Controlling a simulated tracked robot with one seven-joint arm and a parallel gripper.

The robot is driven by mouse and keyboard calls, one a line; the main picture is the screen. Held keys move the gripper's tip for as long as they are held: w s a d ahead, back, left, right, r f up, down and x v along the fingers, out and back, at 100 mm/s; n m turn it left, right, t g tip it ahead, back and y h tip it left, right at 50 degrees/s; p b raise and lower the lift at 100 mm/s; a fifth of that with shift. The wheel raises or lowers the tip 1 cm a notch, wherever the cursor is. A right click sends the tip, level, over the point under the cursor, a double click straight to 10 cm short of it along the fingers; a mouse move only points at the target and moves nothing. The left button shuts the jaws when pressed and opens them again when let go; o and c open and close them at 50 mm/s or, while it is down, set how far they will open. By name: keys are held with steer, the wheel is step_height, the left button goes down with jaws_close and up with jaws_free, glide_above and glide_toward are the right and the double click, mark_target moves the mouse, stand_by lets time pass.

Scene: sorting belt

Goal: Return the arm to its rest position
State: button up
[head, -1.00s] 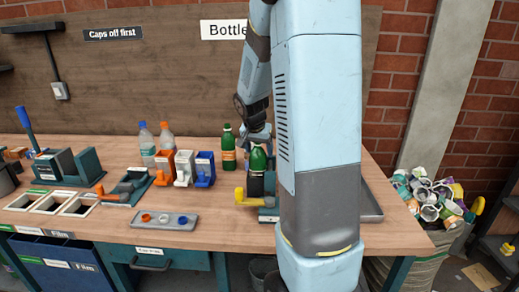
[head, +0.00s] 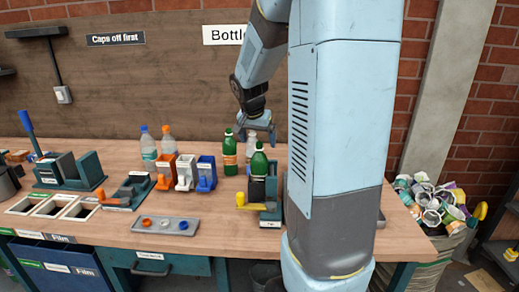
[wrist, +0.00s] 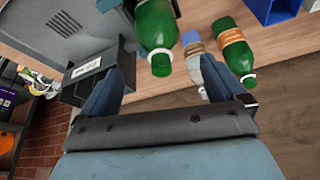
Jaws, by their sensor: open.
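My gripper (head: 258,136) hangs above the bench behind the green bottle in the yellow-handled device. In the wrist view my gripper (wrist: 152,85) shows two fingers spread apart, with nothing held between them. A green bottle (head: 258,163) stands in the yellow-handled device (head: 262,208); it also shows in the wrist view (wrist: 156,25). Another green bottle (head: 229,155) stands just left of it. A clear bottle (head: 250,148) stands behind, partly hidden by the gripper and the front bottle. My arm hides part of the bench on the right.
Orange, white and blue bins (head: 185,173) stand left of the bottles. A grey tray (head: 166,225) holds several caps. Two more bottles (head: 148,147) stand at the back. A filled sack (head: 436,205) stands right of the bench (head: 110,232). Space above the bench left of my arm is clear.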

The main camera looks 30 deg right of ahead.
steer(key=v, duration=0.6)
steer(key=s+a+r+n+t+y, duration=0.1)
steer(key=s+a+n, duration=0.4)
steer(key=s, duration=0.6)
steer(key=s+a+r+n+t+y, duration=0.1)
steer(key=s+a+n, duration=0.3)
steer(key=s+a, duration=0.6)
steer(key=shift+s+a+r+n+t+y, duration=0.3)
steer(key=shift+s+r+n+y, duration=0.25)
steer(key=shift+s, duration=0.35)
